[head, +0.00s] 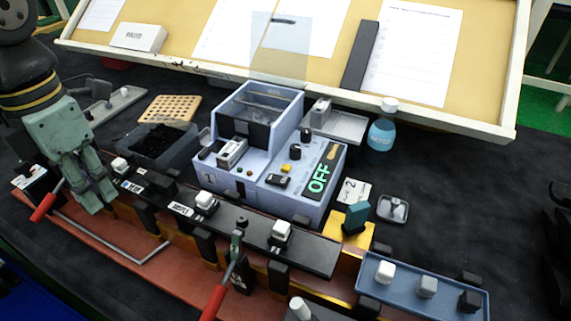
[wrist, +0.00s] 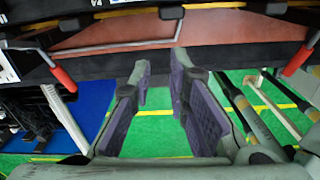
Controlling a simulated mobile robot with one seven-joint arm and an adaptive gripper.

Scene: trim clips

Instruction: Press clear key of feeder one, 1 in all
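My gripper (head: 95,200) is at the left in the head view, pointing down over the front edge of the bench. In the wrist view my gripper (wrist: 160,78) is open and empty, its two purple-padded fingers apart over the green floor. A blue-grey machine (head: 318,205) with a green "OFF" display stands mid-bench; a small yellow button (head: 286,168) is on its top. In front runs a black rail with white-topped blocks (head: 281,230) and small labels (head: 180,209). I cannot read which part is feeder one or its clear key.
Red-handled levers (head: 214,302) stick out at the front, and a bent metal rod (head: 150,257) lies near my gripper. A black bin (head: 165,143), a blue bottle (head: 381,135) and a blue tray (head: 447,308) surround the machine.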

